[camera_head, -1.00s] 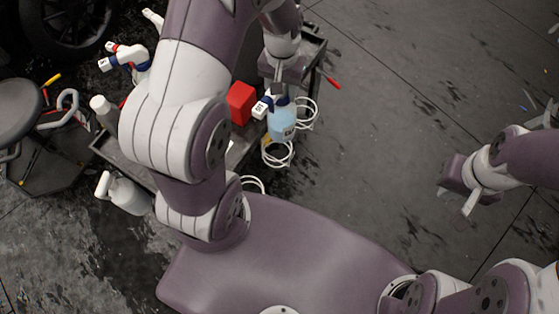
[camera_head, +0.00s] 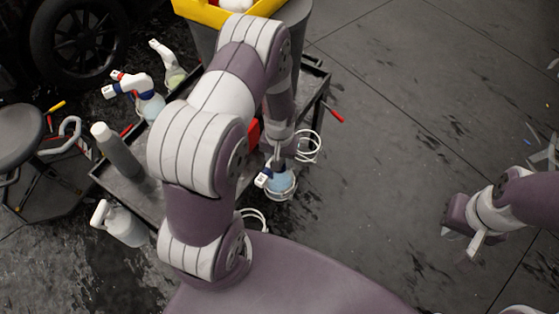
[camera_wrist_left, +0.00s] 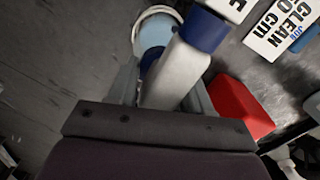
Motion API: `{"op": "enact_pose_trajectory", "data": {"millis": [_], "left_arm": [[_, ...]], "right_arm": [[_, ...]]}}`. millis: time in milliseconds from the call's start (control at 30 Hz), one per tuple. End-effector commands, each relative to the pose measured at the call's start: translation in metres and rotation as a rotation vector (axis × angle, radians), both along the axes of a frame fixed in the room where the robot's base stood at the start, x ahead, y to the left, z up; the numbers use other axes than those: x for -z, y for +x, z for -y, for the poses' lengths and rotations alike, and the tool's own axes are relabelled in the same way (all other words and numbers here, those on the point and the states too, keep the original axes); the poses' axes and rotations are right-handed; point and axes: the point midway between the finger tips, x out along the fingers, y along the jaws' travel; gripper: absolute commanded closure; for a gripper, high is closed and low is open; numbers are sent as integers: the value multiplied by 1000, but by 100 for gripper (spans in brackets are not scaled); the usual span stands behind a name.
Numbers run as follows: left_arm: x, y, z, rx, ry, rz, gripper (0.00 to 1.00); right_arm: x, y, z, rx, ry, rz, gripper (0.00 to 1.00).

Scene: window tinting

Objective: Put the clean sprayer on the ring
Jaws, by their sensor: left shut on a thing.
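The clean sprayer has a light-blue bottle (camera_head: 279,183), a blue collar and a white head. My left gripper (camera_head: 277,151) is shut on it near its neck; the arm partly hides this. The bottle lines up with the middle white ring (camera_head: 287,198) on the cart's side. In the left wrist view the ring (camera_wrist_left: 139,28) curves around the bottle (camera_wrist_left: 155,32), beyond the white head (camera_wrist_left: 175,75) between my left fingers (camera_wrist_left: 165,88). Whether the bottle rests in the ring or hovers above it, I cannot tell. My right gripper (camera_head: 465,238) is open and empty, far right.
Two other white rings (camera_head: 317,147) (camera_head: 254,214) stick out from the cart (camera_head: 112,181). A red box (camera_head: 254,132) is beside the sprayer. Other bottles (camera_head: 151,106) (camera_head: 120,222) stand at left. A yellow bin (camera_head: 215,15) is at the top.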

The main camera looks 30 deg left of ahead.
Motion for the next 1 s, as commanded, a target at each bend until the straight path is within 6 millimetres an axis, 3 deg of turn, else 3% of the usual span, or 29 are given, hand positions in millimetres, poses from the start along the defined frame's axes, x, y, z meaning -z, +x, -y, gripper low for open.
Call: {"op": "enact_pose_trajectory", "data": {"millis": [67, 400, 433, 500, 833, 1000], "left_arm": [[12, 0, 0, 0, 0, 0, 100], [16, 1, 0, 0, 0, 2, 100], [15, 0, 0, 0, 0, 1, 41], [15, 0, 0, 0, 0, 1, 25], [8, 1, 0, 0, 0, 2, 25], [-32, 2, 0, 0, 1, 6, 25]], "right_arm": [[2, 0, 0, 0, 0, 0, 100], [4, 0, 0, 0, 0, 0, 100], [3, 0, 0, 0, 0, 0, 100], [3, 0, 0, 0, 0, 0, 100], [0, 0, 0, 0, 0, 0, 100], [-4, 0, 0, 0, 0, 0, 100]]}}
